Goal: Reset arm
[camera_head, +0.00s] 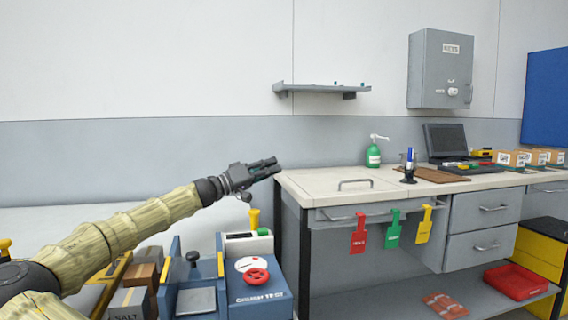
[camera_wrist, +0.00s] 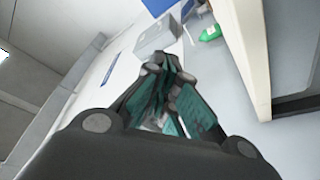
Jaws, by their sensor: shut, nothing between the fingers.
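My gripper (camera_head: 272,166) is at the end of my arm, which reaches from the lower left toward the middle of the head view. It is shut and empty, in the air just left of the workbench (camera_head: 300,184) and about level with its top. In the wrist view my gripper (camera_wrist: 165,68) points ahead with its fingers together, and nothing is held between them.
Below my gripper stands a blue machine (camera_head: 262,297) with a red handwheel (camera_head: 256,276). The bench holds a green pump bottle (camera_head: 373,156) and a laptop (camera_head: 447,141). A wall shelf (camera_head: 322,88) and a grey key cabinet (camera_head: 440,68) hang above. Tags (camera_head: 393,228) hang at the front.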

